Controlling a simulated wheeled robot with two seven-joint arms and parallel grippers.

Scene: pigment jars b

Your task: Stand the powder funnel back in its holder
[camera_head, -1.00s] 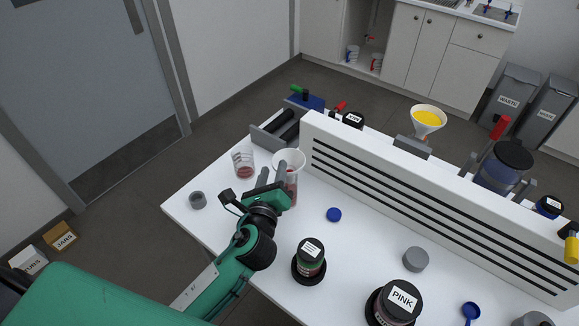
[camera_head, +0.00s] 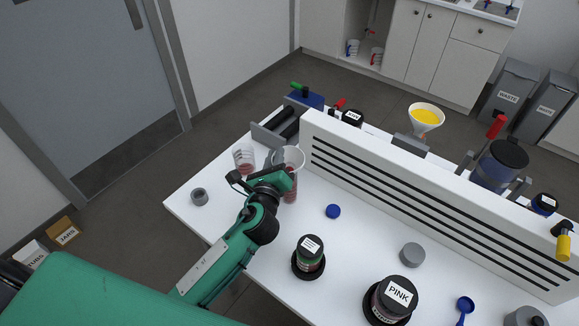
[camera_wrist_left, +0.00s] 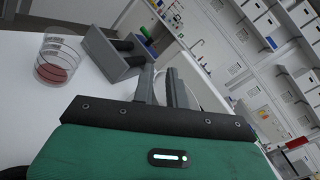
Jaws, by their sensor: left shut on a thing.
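A pale, wide-mouthed funnel (camera_head: 291,156) is at the left end of the white table (camera_head: 350,285). My right gripper is out of view.
A clear beaker with red contents (camera_head: 244,158) stands just left of the funnel. A grey rack (camera_head: 268,139) is behind. A slotted white panel (camera_head: 420,200) runs along the table. A second funnel with yellow powder (camera_head: 426,118) is beyond it. Dark-lidded jars (camera_head: 390,299) stand in front.

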